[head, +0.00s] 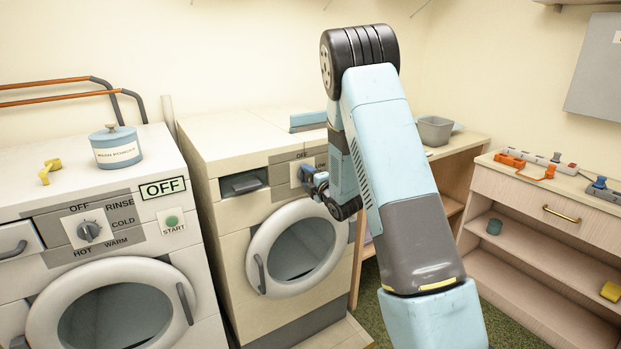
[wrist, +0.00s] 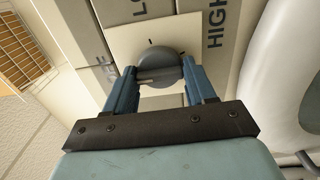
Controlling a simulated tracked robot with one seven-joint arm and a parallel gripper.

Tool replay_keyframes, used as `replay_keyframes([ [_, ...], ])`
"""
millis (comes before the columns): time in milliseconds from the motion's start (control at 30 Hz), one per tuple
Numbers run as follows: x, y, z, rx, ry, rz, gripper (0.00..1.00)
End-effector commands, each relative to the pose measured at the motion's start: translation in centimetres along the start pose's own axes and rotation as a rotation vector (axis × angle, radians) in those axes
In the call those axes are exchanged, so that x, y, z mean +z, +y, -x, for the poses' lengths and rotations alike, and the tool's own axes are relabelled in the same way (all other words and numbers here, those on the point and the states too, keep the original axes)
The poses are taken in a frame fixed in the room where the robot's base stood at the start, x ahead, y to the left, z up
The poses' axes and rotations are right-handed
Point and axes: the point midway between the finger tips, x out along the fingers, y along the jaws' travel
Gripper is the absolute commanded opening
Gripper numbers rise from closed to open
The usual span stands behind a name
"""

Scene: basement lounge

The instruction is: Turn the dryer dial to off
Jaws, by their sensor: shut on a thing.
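The dryer (head: 232,215) is the middle white machine, with a round door. Its dial (wrist: 160,60) is a dark grey round knob on a pale square plate (wrist: 125,42). In the wrist view, the words LOW and HIGH stand beside the plate. In the head view, OFF and part of another word show by the plate, and my gripper mostly hides the dial. My gripper (head: 307,180) reaches the plate from the right. In the wrist view, the two blue fingers of my gripper (wrist: 160,72) are shut on the dial, one on each side. I cannot tell where the dial points.
A washer (head: 105,199) stands to the left, with its own dial (head: 88,231), an OFF sign (head: 163,188) and a START button (head: 172,221). A blue tin (head: 116,150) sits on it. The round dryer door (head: 258,262) is just below my gripper. A shelf unit (head: 550,210) stands right.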

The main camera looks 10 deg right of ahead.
Motion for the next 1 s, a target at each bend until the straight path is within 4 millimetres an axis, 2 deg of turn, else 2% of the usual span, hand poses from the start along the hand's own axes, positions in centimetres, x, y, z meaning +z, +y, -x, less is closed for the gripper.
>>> replay_keyframes([
  [167, -0.2, -0.2, 0.0, -0.005, 0.004, -0.001, 0.25],
  [200, -0.2, -0.2, 0.0, -0.006, 0.004, -0.001, 0.57],
  [433, -0.2, -0.2, 0.0, -0.004, 0.003, -0.002, 0.78],
  [767, -0.1, -0.1, 0.5, -0.003, 0.001, -0.002, 0.78],
  [867, 0.0, -0.1, 1.5, -0.004, 0.000, -0.002, 0.78],
  [1000, 0.0, -0.2, 3.9, -0.006, 0.001, -0.004, 0.78],
])
